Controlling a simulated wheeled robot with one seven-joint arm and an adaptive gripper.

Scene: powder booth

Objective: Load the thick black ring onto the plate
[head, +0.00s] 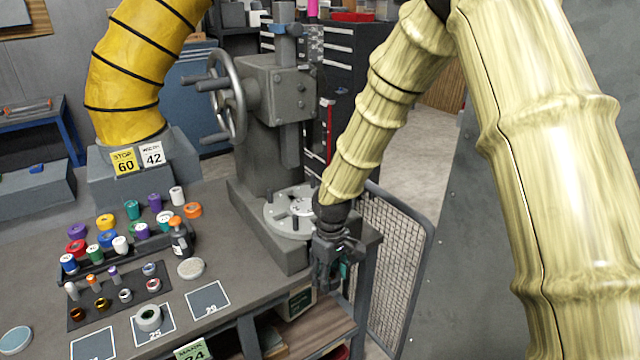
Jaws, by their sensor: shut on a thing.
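The plate (276,222) is a round, light grey disc with holes and small raised parts. It lies on the base of the grey hand-wheel press, and my arm's end covers part of its right side. My gripper (328,284) points down at the right front of the plate, in front of the press base in the picture. Its fingers are dark, with a bit of teal beside them. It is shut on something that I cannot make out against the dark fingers. I cannot pick out the thick black ring anywhere with certainty.
The press (270,110) with its hand wheel (228,98) rises behind the plate. A rack of coloured rolls (142,240), a dark bottle (180,240) and a pale grey ring (148,318) on a card stand to the left. A mesh panel (395,250) stands at right.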

